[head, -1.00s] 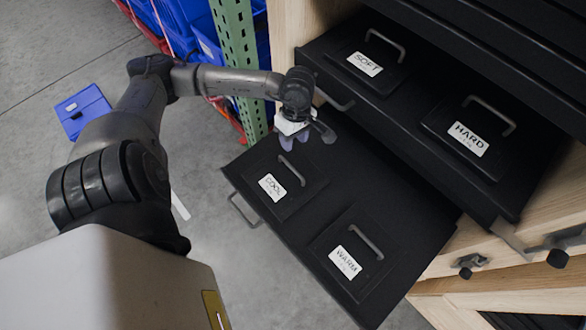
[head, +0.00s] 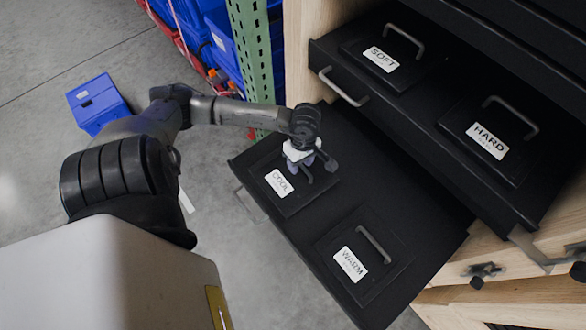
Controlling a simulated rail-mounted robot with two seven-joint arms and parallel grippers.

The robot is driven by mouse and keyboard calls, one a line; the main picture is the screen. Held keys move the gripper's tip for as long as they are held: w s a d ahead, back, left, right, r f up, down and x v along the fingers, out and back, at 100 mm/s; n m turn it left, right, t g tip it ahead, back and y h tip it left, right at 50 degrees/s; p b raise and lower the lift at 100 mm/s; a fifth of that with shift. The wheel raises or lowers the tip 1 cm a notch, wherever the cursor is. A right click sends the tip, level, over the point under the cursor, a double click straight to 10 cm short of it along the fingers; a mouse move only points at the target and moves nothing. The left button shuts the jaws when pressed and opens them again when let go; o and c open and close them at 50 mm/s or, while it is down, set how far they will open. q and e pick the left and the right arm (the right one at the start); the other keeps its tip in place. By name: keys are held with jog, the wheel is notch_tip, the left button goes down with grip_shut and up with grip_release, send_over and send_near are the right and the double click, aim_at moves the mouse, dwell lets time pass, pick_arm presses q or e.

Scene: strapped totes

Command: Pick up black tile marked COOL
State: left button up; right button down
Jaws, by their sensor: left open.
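The black tile marked COOL (head: 287,203) lies at the far left of the lower pulled-out black drawer (head: 370,178). Its white label faces up at its left side. My left gripper (head: 314,178) is open over the tile, at its handle. The gripper covers most of the handle, and I cannot tell whether the fingers touch it. My right gripper is not in view.
The black tile marked WARM (head: 347,275) lies in the same drawer, nearer. Tiles marked SOFT (head: 399,76) and HARD (head: 512,148) lie in the upper open drawer (head: 437,135). A green perforated post (head: 250,65) stands behind my left arm. A blue bin (head: 98,103) is on the floor.

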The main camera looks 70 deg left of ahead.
pick_arm(q)
jog(key=shift+f, duration=0.45)
jog(key=shift+c, duration=0.2)
grip_shut()
